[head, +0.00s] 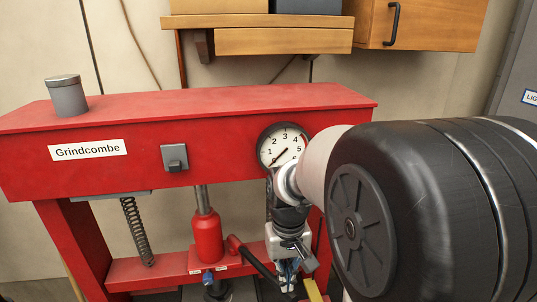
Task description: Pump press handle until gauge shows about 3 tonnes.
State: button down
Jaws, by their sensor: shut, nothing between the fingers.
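The red press (180,110) has a round white gauge (283,146) on its front beam. Its dark needle lies toward the lower left, below the 1. A red bottle jack (207,236) stands on the lower crossbar under the beam. A black pump handle (262,268) slants down to the right from a red socket beside the jack. My gripper (289,283) points down at the handle's lower end. It is shut with nothing held, and whether it touches the handle cannot be told.
A grey cylinder (66,96) stands on top of the beam. A spring (137,230) hangs at the left. A wooden shelf (285,40) and cabinet (425,24) are on the wall above. A yellow piece (313,291) is beside my gripper.

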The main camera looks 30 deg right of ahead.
jog(key=shift+f+b, duration=5.45)
jog(key=shift+f, duration=1.9)
notch_tip(320, 180, up, 15)
jog(key=p, duration=1.2)
